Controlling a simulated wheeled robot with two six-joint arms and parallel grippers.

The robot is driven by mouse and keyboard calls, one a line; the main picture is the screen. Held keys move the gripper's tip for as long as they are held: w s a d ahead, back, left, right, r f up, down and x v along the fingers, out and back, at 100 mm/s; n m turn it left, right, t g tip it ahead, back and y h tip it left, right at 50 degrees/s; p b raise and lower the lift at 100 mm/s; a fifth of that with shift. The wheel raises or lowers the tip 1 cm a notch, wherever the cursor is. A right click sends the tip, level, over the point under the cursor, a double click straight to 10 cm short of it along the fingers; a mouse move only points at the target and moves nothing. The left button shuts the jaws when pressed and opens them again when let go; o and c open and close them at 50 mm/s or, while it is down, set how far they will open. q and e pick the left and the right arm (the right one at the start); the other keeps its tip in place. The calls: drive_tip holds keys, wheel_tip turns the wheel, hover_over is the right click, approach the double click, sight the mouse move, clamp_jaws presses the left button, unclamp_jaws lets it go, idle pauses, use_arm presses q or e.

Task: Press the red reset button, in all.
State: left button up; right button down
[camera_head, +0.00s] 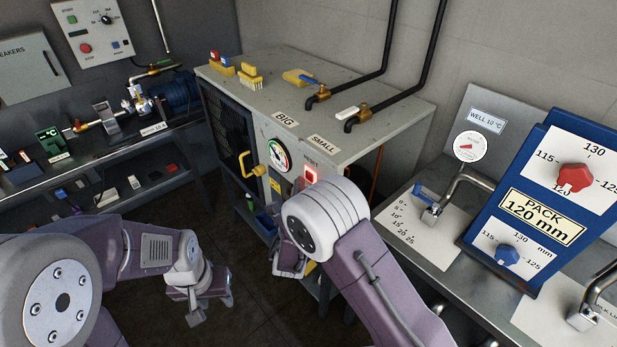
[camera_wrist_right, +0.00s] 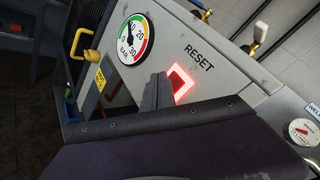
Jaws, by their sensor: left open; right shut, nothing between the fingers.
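The red reset button (camera_head: 311,174) glows on the grey front panel of the tank cabinet, under the word RESET. In the right wrist view the button (camera_wrist_right: 180,82) is a lit red square with a darker middle, partly covered by my finger. My right gripper (camera_wrist_right: 158,92) is shut and empty, its tip in front of the button's left side; I cannot tell whether it touches. In the head view my right wrist hides most of that gripper (camera_head: 290,262). My left gripper (camera_head: 207,303) is open and empty, low at the left, away from the cabinet.
A round gauge (camera_head: 279,155) and a yellow handle (camera_head: 250,163) sit left of the button. Taps (camera_head: 318,97) and brushes (camera_head: 250,76) are on the cabinet top. A blue PACK board (camera_head: 540,205) stands on the right counter. Floor space lies between my arms.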

drive_tip(key=shift+d, duration=0.1)
drive_tip(key=shift+w+d, duration=0.25)
drive_tip(key=shift+w, duration=0.05)
drive_tip(key=shift+w+d, duration=0.2)
drive_tip(key=shift+d, duration=0.15)
idle(0.8)
drive_tip(key=shift+a, duration=0.1)
drive_tip(key=shift+s+a, duration=0.5)
drive_tip(key=shift+a, duration=0.1)
drive_tip(key=shift+s+a, duration=0.75)
drive_tip(key=shift+a, duration=0.25)
drive_tip(key=shift+s+a, duration=0.7)
drive_tip(key=shift+a, duration=0.3)
